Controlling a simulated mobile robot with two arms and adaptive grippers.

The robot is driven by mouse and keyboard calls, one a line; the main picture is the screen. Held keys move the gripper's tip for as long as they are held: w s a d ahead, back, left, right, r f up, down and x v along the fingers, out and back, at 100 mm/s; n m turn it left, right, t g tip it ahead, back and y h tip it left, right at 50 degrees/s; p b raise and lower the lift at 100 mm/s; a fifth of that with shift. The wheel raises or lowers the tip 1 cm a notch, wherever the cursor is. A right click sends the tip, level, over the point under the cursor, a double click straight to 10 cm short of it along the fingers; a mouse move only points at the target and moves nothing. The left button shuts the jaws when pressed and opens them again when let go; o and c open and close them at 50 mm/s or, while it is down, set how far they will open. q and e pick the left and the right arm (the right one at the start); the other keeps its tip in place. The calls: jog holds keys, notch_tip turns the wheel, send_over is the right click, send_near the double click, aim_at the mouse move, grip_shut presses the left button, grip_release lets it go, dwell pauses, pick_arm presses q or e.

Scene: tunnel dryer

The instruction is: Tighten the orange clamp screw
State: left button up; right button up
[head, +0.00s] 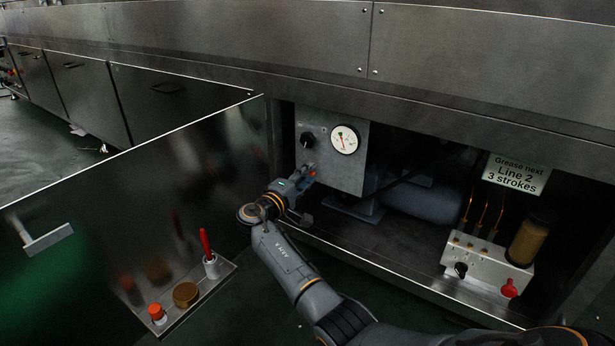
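A small orange-red piece (312,173), which looks like the clamp screw, shows at the lower left edge of the grey gauge panel (352,172). My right gripper (308,175) is at this piece, its fingertips against or just in front of it. The fingers are small and dark here, and they partly hide the piece. I cannot tell whether they are closed on it. My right arm reaches up to it from the bottom right. My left gripper is not in view.
The panel carries a black knob (308,139) and a round white gauge (345,139). The open door (120,220) stands left of my arm, with a small shelf (205,297) holding several items. A grease pump block (484,262) with a red knob (509,288) is at the right.

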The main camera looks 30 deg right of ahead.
jog(key=v, duration=1.1)
jog(key=shift+a, duration=0.25)
jog(key=shift+s+f, duration=0.1)
